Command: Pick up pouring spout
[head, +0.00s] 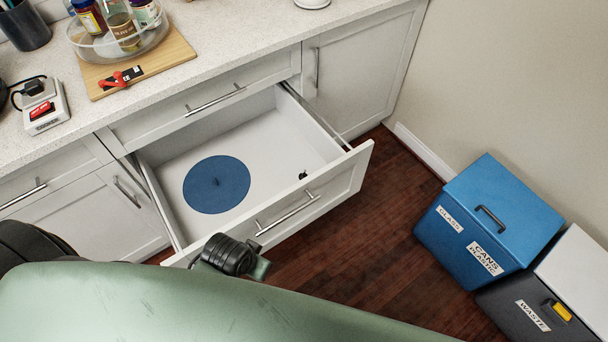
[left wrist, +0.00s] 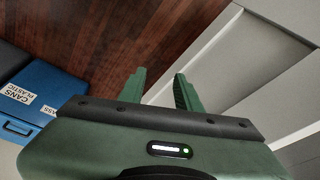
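I cannot tell for sure which thing is the pouring spout. A small dark object (head: 303,175) lies on the white floor of the open drawer (head: 270,125), near its right side. A tiny dark mark or piece (head: 216,182) shows at the middle of a blue disc (head: 232,195) in the same drawer. My left gripper (left wrist: 161,82) shows in the left wrist view with its two green fingers apart and nothing between them. It is over the wooden floor beside white cabinet fronts. My right gripper is not in view.
The counter holds a cutting board (head: 179,72) with a round glass tray, jars and a red item (head: 121,79). A blue bin (head: 490,212) and a dark waste bin (head: 520,305) stand at the right. Wooden floor (head: 400,225) is clear between drawer and bins.

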